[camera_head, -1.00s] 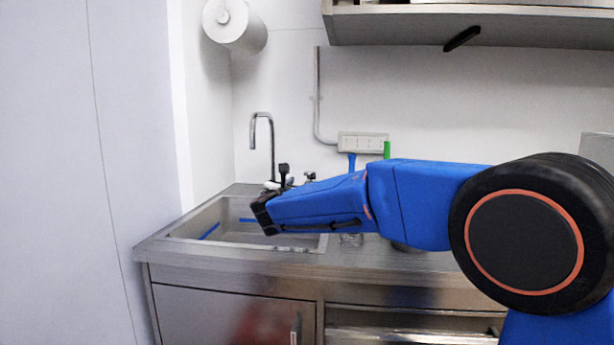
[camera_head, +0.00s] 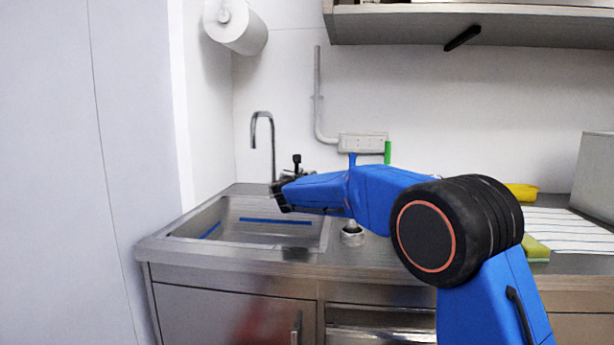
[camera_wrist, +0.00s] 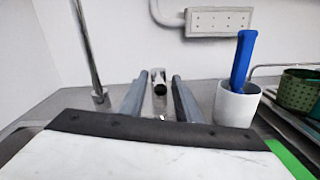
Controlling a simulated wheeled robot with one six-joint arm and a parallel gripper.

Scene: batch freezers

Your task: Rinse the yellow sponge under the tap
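The yellow sponge (camera_head: 538,248), with a greenish face, lies on the counter at the right, partly hidden by my arm. The tap (camera_head: 272,145) is a curved chrome spout over the back of the steel sink (camera_head: 195,222); no water shows. Its post also shows in the wrist view (camera_wrist: 86,50). My gripper (camera_head: 281,197) is over the back right of the sink, near the tap's base.
A white cup (camera_wrist: 236,105) with a blue-handled tool stands right of my fingers, with a green basket (camera_wrist: 298,90) beyond. A small metal item (camera_head: 352,236) stands right of the sink. A yellow item (camera_head: 521,192) lies by a striped cloth (camera_head: 565,228). A shelf (camera_head: 470,25) hangs above.

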